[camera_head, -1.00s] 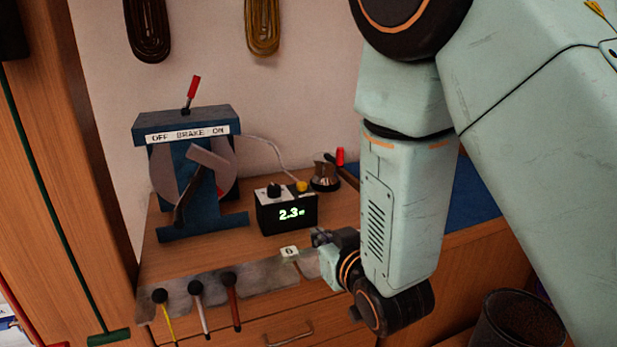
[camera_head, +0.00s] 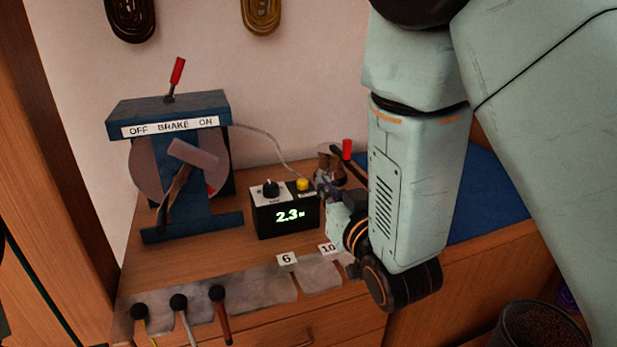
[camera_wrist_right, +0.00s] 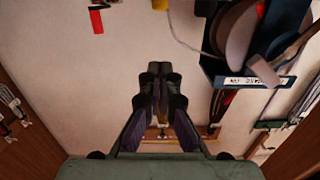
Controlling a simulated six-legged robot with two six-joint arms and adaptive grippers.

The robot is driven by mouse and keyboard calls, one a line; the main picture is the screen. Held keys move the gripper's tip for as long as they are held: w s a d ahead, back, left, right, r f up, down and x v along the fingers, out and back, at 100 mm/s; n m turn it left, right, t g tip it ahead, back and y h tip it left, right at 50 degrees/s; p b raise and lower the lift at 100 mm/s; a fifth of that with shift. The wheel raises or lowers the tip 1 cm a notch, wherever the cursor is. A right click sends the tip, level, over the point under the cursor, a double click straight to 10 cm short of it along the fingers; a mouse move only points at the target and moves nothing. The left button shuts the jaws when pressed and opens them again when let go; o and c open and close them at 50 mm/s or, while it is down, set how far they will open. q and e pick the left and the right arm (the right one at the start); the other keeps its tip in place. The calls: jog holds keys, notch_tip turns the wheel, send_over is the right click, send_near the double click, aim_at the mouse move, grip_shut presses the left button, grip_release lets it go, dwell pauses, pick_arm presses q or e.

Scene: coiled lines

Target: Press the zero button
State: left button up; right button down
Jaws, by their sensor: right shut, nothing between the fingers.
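A black box (camera_head: 285,217) with a lit green readout "2.3" stands on the wooden bench. On its light top are a dark knob (camera_head: 271,188) and a yellow button (camera_head: 303,184), which I take as the zero button. A small label sits by the button, too small to read. My right gripper (camera_head: 326,186) is shut and empty, just right of the button; I cannot tell if it touches the box. In the right wrist view, the closed fingers (camera_wrist_right: 158,72) point upward, and the yellow button (camera_wrist_right: 160,4) shows at the top edge. My left gripper is not in view.
A blue winch (camera_head: 168,105) with a red-tipped brake lever stands left of the box; a cable (camera_head: 272,148) joins them. A red-handled tool (camera_head: 347,150) and a metal pot stand behind my gripper. Labels "6" (camera_head: 286,259) and "10" (camera_head: 327,249) mark the front plates.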

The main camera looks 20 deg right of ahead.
send_over(307, 194)
jog(key=s, duration=0.1)
jog(key=shift+d+f+b, duration=0.15)
jog(key=shift+d+b, duration=0.1)
jog(key=shift+b, duration=0.1)
jog(key=shift+w+a+f+b, duration=0.15)
jog(key=shift+f, duration=0.4)
jog(key=shift+w+a+f+b, duration=0.15)
jog(key=shift+f, duration=0.8)
jog(key=shift+w+d+f, duration=0.15)
jog(key=shift+d+f, duration=0.05)
jog(key=shift+f, duration=0.25)
jog(key=shift+a, duration=0.2)
